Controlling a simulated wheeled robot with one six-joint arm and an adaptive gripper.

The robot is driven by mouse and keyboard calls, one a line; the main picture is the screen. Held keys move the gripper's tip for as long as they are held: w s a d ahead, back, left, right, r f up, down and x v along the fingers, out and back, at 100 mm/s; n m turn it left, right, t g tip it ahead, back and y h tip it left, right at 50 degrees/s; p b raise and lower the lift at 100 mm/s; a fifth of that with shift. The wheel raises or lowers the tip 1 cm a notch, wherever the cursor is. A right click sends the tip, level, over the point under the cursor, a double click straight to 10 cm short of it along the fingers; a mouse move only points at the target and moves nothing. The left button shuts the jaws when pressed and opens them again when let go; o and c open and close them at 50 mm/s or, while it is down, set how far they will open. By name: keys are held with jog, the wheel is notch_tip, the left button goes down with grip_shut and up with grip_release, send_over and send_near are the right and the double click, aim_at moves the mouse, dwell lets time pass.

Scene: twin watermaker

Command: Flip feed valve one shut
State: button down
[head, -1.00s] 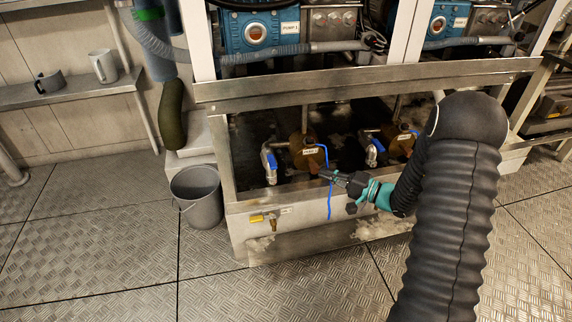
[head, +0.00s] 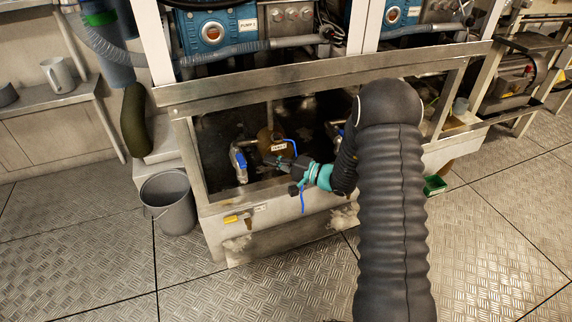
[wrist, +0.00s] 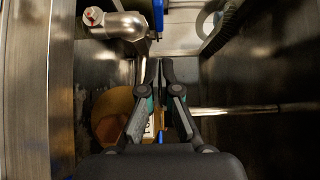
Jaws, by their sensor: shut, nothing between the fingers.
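The left valve (head: 239,165) is a steel valve with a blue lever, low in the open-fronted bay under the pumps. In the wrist view its steel body (wrist: 118,27) is at the top left, with the blue lever (wrist: 158,14) upright at its right end. My gripper (head: 266,160) is shut and empty, just right of this valve in the head view. In the wrist view its fingertips (wrist: 161,64) sit below the lever, with a gap between. The arm hides most of the second valve.
A brown round body (head: 268,140) with a white tag is right beside my gripper. The bay's metal front rail (head: 240,194) runs below it, with a blue strip hanging over. A grey bucket (head: 169,204) stands on the floor at the left.

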aim_at(244, 160)
jog(key=shift+s+a, duration=0.15)
jog(key=shift+a, duration=2.45)
jog(key=shift+a+f, duration=0.1)
jog(key=shift+a, duration=0.05)
